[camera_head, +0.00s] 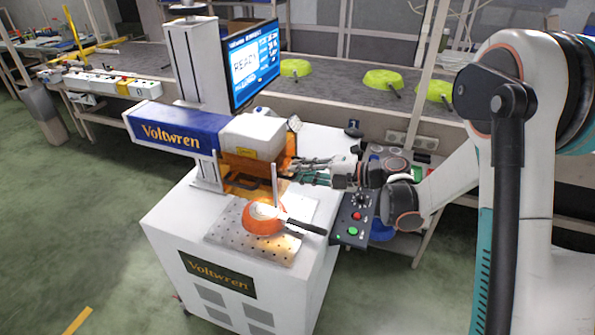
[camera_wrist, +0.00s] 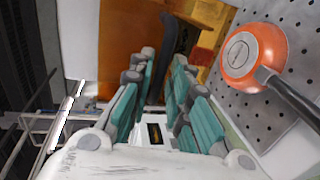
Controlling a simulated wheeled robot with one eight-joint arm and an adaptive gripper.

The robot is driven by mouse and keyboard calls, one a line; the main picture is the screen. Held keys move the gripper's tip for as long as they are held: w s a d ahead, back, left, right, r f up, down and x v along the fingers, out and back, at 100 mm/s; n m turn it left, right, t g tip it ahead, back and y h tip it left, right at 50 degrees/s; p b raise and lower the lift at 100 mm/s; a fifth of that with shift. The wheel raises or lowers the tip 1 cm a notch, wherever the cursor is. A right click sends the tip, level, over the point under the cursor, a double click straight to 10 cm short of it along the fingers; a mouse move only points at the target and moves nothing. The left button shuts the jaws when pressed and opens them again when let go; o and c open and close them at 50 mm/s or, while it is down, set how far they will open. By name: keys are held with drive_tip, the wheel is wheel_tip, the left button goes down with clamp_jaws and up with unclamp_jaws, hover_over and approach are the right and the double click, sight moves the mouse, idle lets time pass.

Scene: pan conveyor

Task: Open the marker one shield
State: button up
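The marking machine (camera_head: 175,133) is a blue and white Voltwren head on a column. Its orange shield (camera_head: 262,172) sits below the head, above the perforated plate; I cannot tell how far it is raised. My gripper (camera_head: 304,171) is at the shield's right side. In the wrist view the orange shield panel (camera_wrist: 122,45) fills the upper middle, with a black curved handle (camera_wrist: 170,45) on it. My gripper (camera_wrist: 163,65) has its teal-padded fingers apart, one on each side of the handle's lower end. I cannot tell whether they touch it.
An orange pan (camera_head: 263,221) with a black handle lies on the perforated plate (camera_head: 225,235). A control panel (camera_head: 353,217) with red and green buttons is at the right. A monitor (camera_head: 252,66) reads READY. Green pans (camera_head: 384,79) sit on the conveyor (camera_head: 335,82) behind.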

drive_tip(key=v, duration=1)
drive_tip(key=shift+d, duration=0.3)
